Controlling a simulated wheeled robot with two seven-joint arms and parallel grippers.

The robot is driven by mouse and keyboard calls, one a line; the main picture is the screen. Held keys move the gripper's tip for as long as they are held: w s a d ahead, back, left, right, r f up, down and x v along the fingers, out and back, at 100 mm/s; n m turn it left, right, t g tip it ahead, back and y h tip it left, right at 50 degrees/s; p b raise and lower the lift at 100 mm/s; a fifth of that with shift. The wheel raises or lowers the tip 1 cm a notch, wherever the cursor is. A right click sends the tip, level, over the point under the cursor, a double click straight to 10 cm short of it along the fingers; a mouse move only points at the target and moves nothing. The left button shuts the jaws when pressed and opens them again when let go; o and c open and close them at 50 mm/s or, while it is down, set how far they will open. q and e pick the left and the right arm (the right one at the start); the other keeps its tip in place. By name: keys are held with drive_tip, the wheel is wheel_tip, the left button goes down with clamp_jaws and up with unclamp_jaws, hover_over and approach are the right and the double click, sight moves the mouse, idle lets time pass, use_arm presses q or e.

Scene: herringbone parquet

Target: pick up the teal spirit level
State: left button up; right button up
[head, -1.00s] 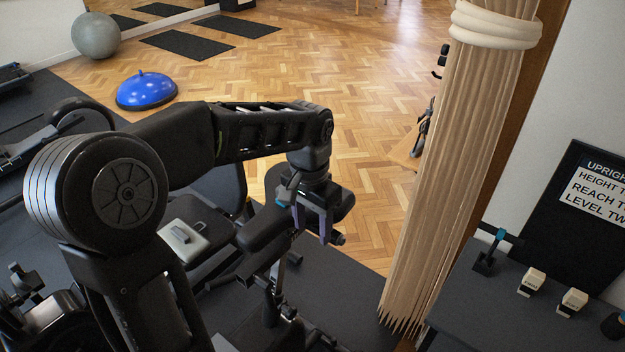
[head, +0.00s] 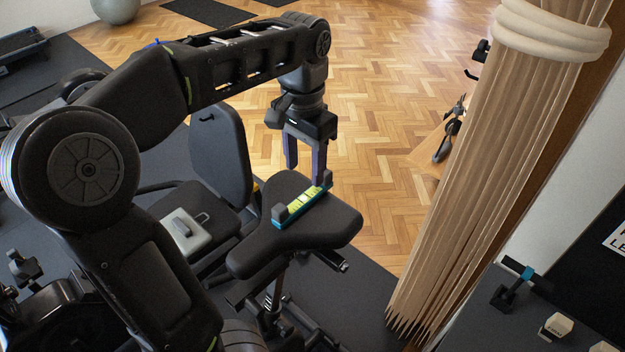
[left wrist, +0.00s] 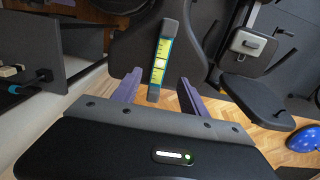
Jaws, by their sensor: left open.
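The teal spirit level (head: 302,205), with a yellow-green middle and grey end blocks, lies flat across a black padded seat (head: 338,218). My left gripper (head: 304,174) is open and points down just above and behind the level, its far end close to one finger. In the left wrist view, the level (left wrist: 161,62) stands upright in the picture, beyond and between the two purple fingers of the left gripper (left wrist: 158,85). My right gripper is not in view.
A grey-white case (head: 186,233) lies on another seat to the left. A rope-like tan column (head: 450,170) stands at right. A dark bench (head: 490,325) holds a black item with a teal band (head: 512,285) and pale blocks (head: 557,326). Parquet behind is open.

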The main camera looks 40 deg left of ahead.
sight(304, 199)
use_arm(q)
drive_tip(key=shift+s+d+r, duration=0.1)
drive_tip(key=shift+s+r, duration=0.05)
drive_tip(key=shift+s, duration=0.2)
wheel_tip(304, 199, down, 2)
drive_tip(key=shift+w+f, duration=0.1)
drive_tip(key=shift+f, duration=0.25)
drive_tip(key=shift+f, duration=0.1)
wheel_tip(304, 199, down, 5)
drive_tip(key=shift+f+p, duration=0.1)
drive_tip(key=shift+p, duration=0.3)
drive_tip(key=shift+c, duration=0.4)
clamp_jaws()
idle(0.4)
